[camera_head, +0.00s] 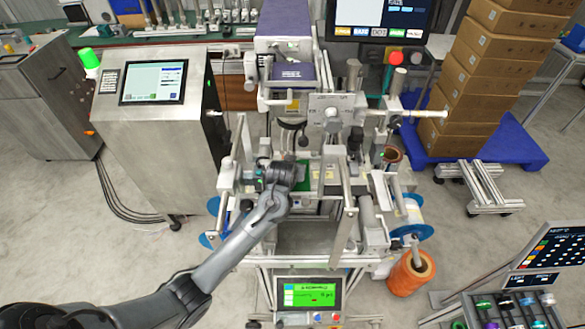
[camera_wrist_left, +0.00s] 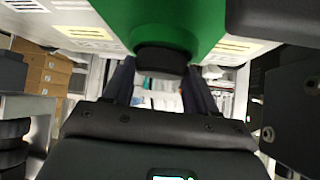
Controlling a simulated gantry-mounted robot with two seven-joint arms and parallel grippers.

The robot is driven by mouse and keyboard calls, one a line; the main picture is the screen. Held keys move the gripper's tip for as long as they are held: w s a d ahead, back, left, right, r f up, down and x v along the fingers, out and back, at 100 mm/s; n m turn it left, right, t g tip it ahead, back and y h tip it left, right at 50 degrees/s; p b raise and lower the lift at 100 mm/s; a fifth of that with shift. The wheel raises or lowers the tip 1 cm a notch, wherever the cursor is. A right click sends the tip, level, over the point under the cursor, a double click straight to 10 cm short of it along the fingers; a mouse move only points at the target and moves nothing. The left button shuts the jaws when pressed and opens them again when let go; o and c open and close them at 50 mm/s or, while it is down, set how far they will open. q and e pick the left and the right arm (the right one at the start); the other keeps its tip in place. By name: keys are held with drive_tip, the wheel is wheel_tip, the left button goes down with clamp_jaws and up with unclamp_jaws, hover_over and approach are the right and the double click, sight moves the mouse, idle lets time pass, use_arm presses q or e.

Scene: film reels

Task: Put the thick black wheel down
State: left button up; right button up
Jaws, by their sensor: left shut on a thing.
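My left arm reaches in from the lower left of the head view. Its gripper (camera_head: 298,172) is over the middle of the machine. In the left wrist view, the thick black wheel (camera_wrist_left: 162,61) shows as a dark rounded piece between the two dark fingers of the left gripper (camera_wrist_left: 160,78), which is shut on it. A green part (camera_wrist_left: 165,22) lies directly beyond the wheel; whether they touch I cannot tell. In the head view the wheel is hard to tell from the dark gripper. My right gripper is not in view.
The machine's metal posts (camera_head: 345,220) and rollers crowd the left gripper. A steel cabinet with a screen (camera_head: 155,83) stands to the left. Stacked cardboard boxes (camera_head: 490,70) stand on a blue pallet (camera_head: 520,150) at right.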

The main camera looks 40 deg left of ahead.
use_arm(q)
drive_tip(key=shift+f, duration=0.1)
drive_tip(key=o, duration=1.2)
drive_tip(key=shift+c, duration=0.2)
drive_tip(key=shift+s+r, duration=0.15)
drive_tip(key=shift+r, duration=0.15)
drive_tip(key=p+v, duration=0.4)
drive_tip(key=v, duration=0.6)
drive_tip(key=s+d+f+m+g+h, duration=0.1)
drive_tip(key=s+d, duration=0.3)
drive_tip(key=s, duration=0.5)
drive_tip(key=s+d+f+m+g+h, duration=0.2)
drive_tip(key=s+d+f+m, duration=0.2)
drive_tip(key=s, duration=0.5)
drive_tip(key=s+d+f+m+g+h, duration=0.1)
drive_tip(key=s+d, duration=0.4)
drive_tip(key=s, duration=0.5)
drive_tip(key=shift+d+f+m+g+h+p, duration=0.3)
drive_tip(key=shift+d+f+m+p, duration=0.1)
drive_tip(key=shift+f+m, duration=0.5)
